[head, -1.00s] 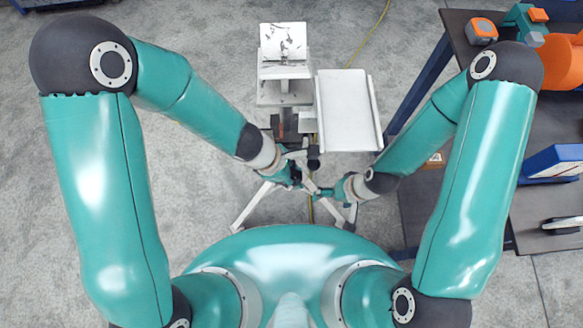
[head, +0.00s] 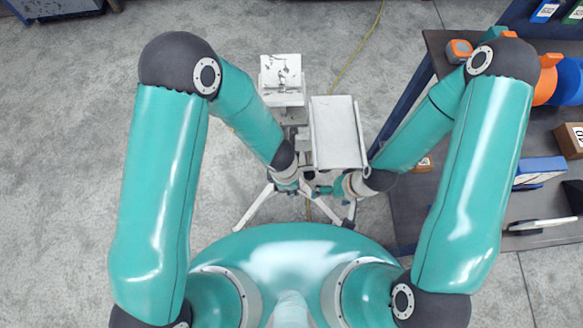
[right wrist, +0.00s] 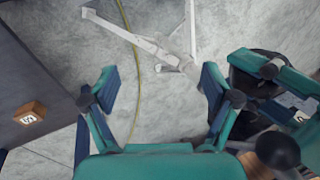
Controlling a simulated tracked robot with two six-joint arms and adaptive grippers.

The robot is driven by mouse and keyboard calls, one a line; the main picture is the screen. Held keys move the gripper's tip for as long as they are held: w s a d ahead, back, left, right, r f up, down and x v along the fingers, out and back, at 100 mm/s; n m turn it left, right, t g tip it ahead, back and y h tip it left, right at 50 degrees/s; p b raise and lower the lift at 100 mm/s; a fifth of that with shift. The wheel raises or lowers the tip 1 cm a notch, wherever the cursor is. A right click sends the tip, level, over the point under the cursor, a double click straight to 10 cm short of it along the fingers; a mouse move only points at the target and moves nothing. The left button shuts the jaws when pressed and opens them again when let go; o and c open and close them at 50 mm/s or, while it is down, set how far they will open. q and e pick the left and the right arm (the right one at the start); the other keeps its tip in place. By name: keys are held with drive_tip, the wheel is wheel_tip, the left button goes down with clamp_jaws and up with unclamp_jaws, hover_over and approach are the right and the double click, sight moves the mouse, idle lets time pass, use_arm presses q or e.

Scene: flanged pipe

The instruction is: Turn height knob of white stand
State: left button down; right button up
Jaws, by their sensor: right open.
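The white stand (head: 337,132) is below me in the head view, with a raised plate at its back and spread legs on the floor. My right gripper (head: 326,191) is beside the stand's column, just above the legs.
A dark workbench (head: 432,215) with an orange-and-grey item (head: 459,50), a blue box (head: 540,170) and a brown box (head: 571,140) stands right of my right arm. A yellow cable (head: 358,52) lies on the floor. Floor left of the stand is clear.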

use_arm(q)
drive_tip(key=shift+w+d+r, duration=0.1)
drive_tip(key=shift+w+d, duration=0.05)
drive_tip(key=c, duration=0.9)
unclamp_jaws()
drive_tip(key=shift+a+r, duration=0.3)
drive_tip(key=shift+r, duration=1.65)
drive_tip(key=shift+a+r, duration=0.35)
drive_tip(key=shift+r, duration=1.6)
drive_tip(key=shift+a+r, duration=0.3)
drive_tip(key=shift+r, duration=1.65)
